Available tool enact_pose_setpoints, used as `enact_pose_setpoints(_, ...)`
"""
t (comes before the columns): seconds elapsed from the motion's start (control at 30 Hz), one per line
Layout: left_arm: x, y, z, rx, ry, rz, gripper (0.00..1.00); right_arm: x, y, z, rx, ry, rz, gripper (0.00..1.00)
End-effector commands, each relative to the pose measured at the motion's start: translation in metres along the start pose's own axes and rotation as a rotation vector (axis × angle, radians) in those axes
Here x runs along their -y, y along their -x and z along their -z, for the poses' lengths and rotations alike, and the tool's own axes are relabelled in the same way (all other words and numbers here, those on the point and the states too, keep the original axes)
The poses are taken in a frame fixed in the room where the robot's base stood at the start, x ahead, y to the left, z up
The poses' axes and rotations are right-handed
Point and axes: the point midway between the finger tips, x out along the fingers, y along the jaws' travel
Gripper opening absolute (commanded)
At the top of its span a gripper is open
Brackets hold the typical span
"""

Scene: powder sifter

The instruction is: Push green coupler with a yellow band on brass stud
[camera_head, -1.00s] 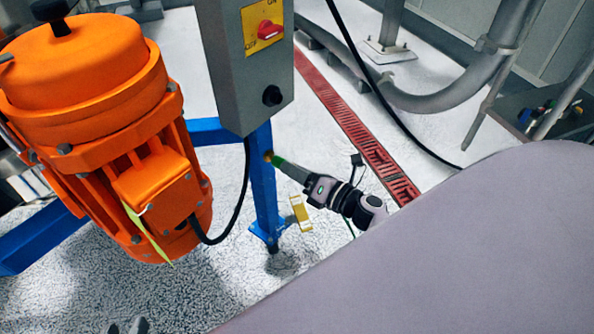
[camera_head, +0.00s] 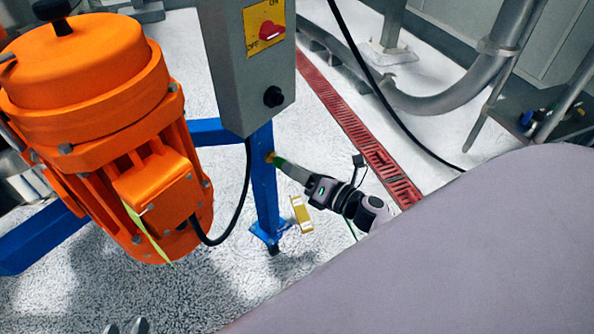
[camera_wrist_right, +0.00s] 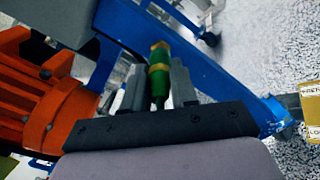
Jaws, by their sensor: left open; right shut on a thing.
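The green coupler (camera_wrist_right: 159,82) with its yellow band (camera_wrist_right: 159,67) is between the fingers of my right gripper (camera_wrist_right: 157,88), which is shut on it. In the head view, my right gripper (camera_head: 288,170) reaches in from the right, and the green coupler (camera_head: 279,162) points at the blue leg. The brass stud (camera_head: 269,156) shows as a small yellowish spot on that leg, at the coupler's far end. I cannot tell how far the coupler sits over the stud. My left gripper (camera_head: 126,327) shows only as two grey fingertips at the bottom edge, open and empty.
The blue leg (camera_head: 264,195) stands under a grey switch box (camera_head: 245,70). An orange motor (camera_head: 95,100) and its black cable are left of the leg. A yellow label (camera_head: 301,214) lies on the floor beside the leg. Open floor lies right, with a red drain grate (camera_head: 350,125).

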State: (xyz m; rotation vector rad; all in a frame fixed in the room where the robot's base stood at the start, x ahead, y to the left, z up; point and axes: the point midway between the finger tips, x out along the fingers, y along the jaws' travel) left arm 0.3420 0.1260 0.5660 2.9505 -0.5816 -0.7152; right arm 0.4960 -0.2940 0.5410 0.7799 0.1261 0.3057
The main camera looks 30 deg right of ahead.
Motion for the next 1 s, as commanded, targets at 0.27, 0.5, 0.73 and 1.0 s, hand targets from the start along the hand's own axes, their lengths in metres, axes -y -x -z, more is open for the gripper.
enact_pose_setpoints(0.27, 0.000, 0.000, -0.001, 0.000, 0.000, 0.001, 0.43, 0.000, -0.004, -0.001, 0.002, 0.000, -0.001, 0.00)
enact_pose_setpoints(0.5, 0.001, -0.001, -0.001, 0.000, 0.000, 0.001, 0.43, 0.000, -0.007, -0.001, 0.002, -0.001, 0.000, 0.00)
enact_pose_setpoints(0.73, 0.001, -0.001, -0.002, 0.000, 0.000, 0.001, 0.43, 0.000, -0.010, -0.001, 0.002, -0.001, 0.000, 0.00)
enact_pose_setpoints(1.0, 0.001, -0.001, -0.002, 0.000, 0.000, 0.001, 0.43, 0.000, -0.012, -0.001, 0.002, -0.001, 0.000, 0.57)
